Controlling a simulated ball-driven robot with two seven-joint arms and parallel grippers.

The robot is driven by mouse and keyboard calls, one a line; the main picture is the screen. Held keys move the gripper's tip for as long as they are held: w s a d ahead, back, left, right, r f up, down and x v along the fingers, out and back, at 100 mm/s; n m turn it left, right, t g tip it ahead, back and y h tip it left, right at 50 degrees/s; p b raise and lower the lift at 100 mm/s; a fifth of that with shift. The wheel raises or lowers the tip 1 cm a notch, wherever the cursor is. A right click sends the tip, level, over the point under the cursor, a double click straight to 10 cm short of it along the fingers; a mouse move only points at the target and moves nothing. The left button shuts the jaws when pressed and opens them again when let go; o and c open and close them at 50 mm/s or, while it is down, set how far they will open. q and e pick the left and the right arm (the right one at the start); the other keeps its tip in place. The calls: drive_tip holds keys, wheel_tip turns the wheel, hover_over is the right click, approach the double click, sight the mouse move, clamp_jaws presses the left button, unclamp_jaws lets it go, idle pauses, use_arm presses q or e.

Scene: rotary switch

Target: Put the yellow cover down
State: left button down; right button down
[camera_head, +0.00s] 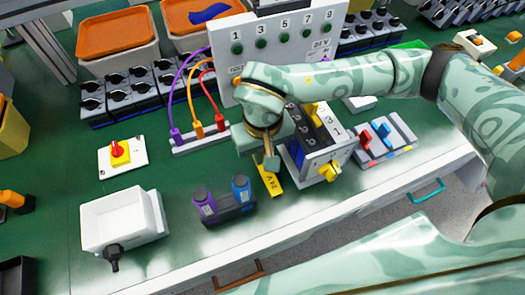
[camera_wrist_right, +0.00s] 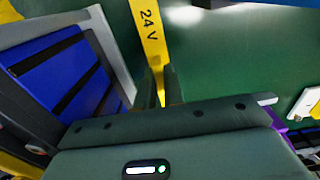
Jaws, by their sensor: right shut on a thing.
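The yellow cover (camera_head: 271,183) is a narrow strip with black "24 V" lettering. It sticks out below my right gripper (camera_head: 269,162), which is shut on one end of it. In the right wrist view the cover (camera_wrist_right: 150,38) runs up from between the two fingers of the right gripper (camera_wrist_right: 160,92). The end between the fingers is partly hidden. I cannot tell whether the cover touches the green table (camera_head: 180,215) or hangs just above it. My left gripper is not in view.
A grey and blue switch box (camera_head: 315,150) with yellow knobs stands close right of the gripper. A stand with purple and blue pieces (camera_head: 228,208) is at the front left. The plug block (camera_head: 199,137) with cables is behind left. The table between the stand and white box (camera_head: 123,222) is narrow.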

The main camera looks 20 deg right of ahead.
drive_tip(key=c, duration=1.5)
unclamp_jaws()
wheel_tip(320, 180, up, 12)
drive_tip(key=p, duration=0.3)
drive_tip(key=shift+p, duration=0.3)
drive_tip(key=shift+r, duration=0.1)
